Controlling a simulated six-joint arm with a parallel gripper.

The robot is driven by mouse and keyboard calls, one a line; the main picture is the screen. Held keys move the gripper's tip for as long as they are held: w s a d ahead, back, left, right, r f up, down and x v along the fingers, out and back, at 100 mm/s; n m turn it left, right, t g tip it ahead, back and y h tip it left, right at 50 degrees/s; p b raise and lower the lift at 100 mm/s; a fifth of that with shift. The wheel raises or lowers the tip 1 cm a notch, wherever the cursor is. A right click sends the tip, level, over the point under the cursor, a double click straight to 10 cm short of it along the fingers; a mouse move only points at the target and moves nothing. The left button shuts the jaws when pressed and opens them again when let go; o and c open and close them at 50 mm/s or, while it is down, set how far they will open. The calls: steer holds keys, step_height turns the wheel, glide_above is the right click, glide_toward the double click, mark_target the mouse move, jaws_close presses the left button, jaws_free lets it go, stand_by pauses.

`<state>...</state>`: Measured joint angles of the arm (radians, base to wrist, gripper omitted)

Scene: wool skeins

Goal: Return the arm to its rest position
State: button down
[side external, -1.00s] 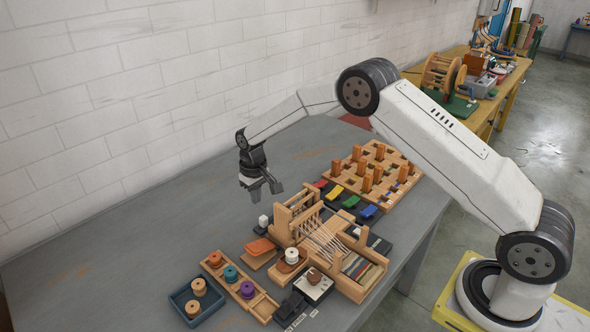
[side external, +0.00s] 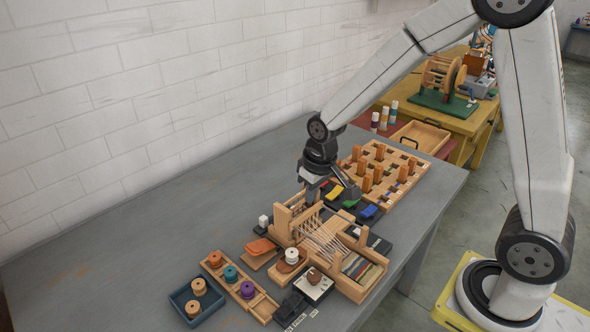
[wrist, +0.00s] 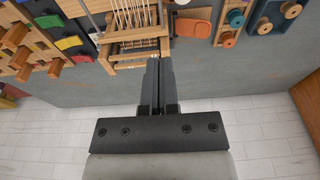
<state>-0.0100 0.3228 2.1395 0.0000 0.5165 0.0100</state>
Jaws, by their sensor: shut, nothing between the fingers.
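My gripper (side external: 313,200) is shut and empty. In the side view it hangs pointing down just behind the wooden loom (side external: 283,222), hiding part of the skein board. In the wrist view its two dark fingers (wrist: 159,68) lie together, with the loom (wrist: 133,48) beyond their tips. Small skeins in yellow (side external: 335,192), green (side external: 350,203) and blue (side external: 368,211) lie on a dark board right of the gripper. The wrist view shows a red skein (wrist: 82,59) too.
A wooden peg rack (side external: 392,190) stands right of the gripper. The grey table (side external: 150,235) is bare on the left. A white brick wall (side external: 150,100) runs behind.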

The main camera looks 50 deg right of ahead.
steer(key=s, duration=1.1)
steer(key=shift+s+d+r+t, duration=0.15)
steer(key=shift+d+r+t, duration=0.1)
steer(key=shift+t, duration=0.15)
steer(key=w+f+g, duration=0.1)
steer(key=w+f, duration=0.2)
steer(key=w, duration=0.7)
steer(key=w+a+f, duration=0.1)
steer(key=w+f, duration=0.3)
steer(key=w, duration=0.5)
steer(key=w+a+f+g, duration=0.1)
steer(key=w+f, duration=0.2)
steer(key=w, duration=0.7)
steer(key=shift+w+a+f+g, duration=0.2)
steer(key=shift+w+f+g, duration=0.05)
steer(key=shift+w+g, duration=0.1)
steer(key=shift+f, duration=0.1)
steer(key=shift+f, duration=3.2)
steer(key=shift+f, duration=0.4)
